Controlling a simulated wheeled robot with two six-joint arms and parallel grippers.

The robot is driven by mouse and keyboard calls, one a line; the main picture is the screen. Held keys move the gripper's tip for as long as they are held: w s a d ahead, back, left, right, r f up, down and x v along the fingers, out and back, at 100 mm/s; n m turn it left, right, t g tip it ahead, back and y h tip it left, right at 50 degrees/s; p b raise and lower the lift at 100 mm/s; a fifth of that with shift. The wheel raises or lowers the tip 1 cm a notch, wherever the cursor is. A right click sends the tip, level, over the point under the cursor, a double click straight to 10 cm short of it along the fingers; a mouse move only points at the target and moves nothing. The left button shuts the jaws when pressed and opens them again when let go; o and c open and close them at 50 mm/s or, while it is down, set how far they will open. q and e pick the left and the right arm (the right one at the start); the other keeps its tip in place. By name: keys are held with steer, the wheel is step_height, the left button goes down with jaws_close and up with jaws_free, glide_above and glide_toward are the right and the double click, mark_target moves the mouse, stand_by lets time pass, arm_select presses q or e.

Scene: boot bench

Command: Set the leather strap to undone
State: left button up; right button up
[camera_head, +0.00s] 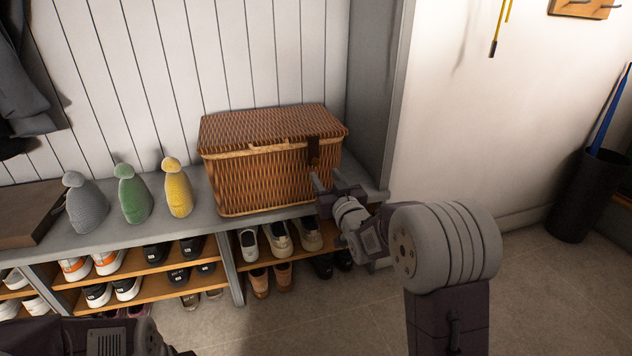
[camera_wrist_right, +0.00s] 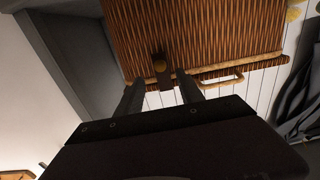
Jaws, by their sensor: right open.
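A brown wicker basket (camera_head: 255,175) with a closed lid stands on the grey bench. A dark leather strap (camera_head: 313,150) hangs from the lid's edge down the basket's front, near its right end. In the right wrist view the strap (camera_wrist_right: 165,84) lies against the wicker, with a round brass-coloured stud (camera_wrist_right: 160,66) near its end. My right gripper (camera_head: 321,181) is open and empty, just in front of the basket and below the strap. In the right wrist view its fingers (camera_wrist_right: 158,82) stand either side of the strap, apparently short of it. Only part of my left arm shows at the lower left.
Grey, green and yellow knitted figures (camera_head: 178,190) stand left of the basket. Shoes fill the shelves under the bench (camera_head: 110,245). A grey upright panel (camera_head: 385,100) rises close to the basket's right. A dark bin (camera_head: 585,195) stands far right. The floor in front is clear.

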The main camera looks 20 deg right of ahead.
mark_target(316, 163)
steer(key=w+b, duration=0.3)
steer(key=w, duration=0.5)
steer(key=shift+w+a+b, duration=0.1)
steer(key=shift+a+b, duration=0.1)
steer(key=shift+b, duration=0.15)
steer(key=shift+w+r, duration=0.1)
steer(key=shift+w, duration=0.3)
jaws_close()
stand_by(0.6)
